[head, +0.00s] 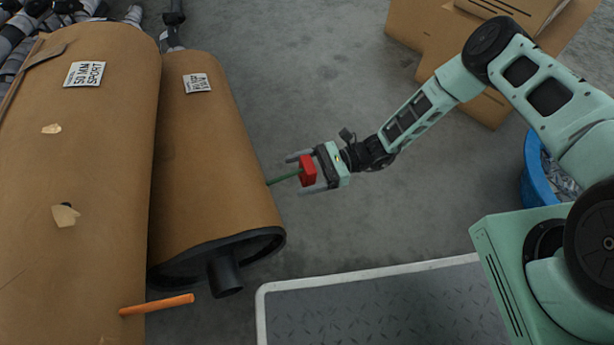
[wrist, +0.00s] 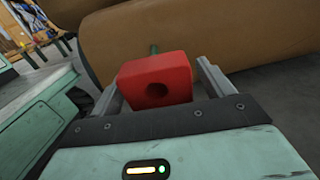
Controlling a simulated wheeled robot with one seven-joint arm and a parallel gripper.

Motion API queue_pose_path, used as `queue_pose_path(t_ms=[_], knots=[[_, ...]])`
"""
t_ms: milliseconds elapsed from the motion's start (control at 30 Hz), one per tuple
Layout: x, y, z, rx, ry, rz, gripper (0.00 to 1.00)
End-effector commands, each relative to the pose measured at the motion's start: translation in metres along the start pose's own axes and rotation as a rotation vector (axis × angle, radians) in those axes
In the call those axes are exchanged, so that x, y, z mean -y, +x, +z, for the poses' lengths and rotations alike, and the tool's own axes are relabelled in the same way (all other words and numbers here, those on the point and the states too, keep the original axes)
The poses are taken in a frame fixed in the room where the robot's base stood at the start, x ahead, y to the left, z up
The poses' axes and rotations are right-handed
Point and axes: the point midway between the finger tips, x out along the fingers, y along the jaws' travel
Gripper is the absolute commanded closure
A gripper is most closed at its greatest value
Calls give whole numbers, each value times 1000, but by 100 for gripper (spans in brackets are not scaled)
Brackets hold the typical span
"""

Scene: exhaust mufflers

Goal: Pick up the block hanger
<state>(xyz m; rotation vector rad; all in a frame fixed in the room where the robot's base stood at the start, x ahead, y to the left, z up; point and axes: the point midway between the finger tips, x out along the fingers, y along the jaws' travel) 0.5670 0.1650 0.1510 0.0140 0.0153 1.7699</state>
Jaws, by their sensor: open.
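The block hanger is a red block (head: 308,170) on a thin green rod (head: 284,178) that sticks out from the side of the smaller brown muffler (head: 205,150). In the wrist view the red block (wrist: 156,82) shows a dark round hole facing me, with the green rod behind it. My gripper (head: 302,172) is open, with one finger on each side of the block. In the wrist view the gripper (wrist: 160,88) also has its fingers left and right of the block, and a gap shows at the right finger. Whether the left finger touches the block I cannot tell.
A larger brown muffler (head: 80,180) lies left of the smaller one, with an orange rod (head: 158,305) sticking out low. Cardboard boxes (head: 425,35) stand at the upper right. A blue bin (head: 536,180) is at the right. A metal plate with a white edge (head: 370,310) lies below.

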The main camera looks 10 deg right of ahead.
Motion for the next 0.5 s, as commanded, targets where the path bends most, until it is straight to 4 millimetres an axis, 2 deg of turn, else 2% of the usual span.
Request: queue_pose_path(t_ms=[300, 467, 500], knots=[[0, 6, 1, -1, 0, 0, 20], [0, 6, 1, -1, 0, 0, 64], [0, 6, 0, -1, 0, 0, 69]])
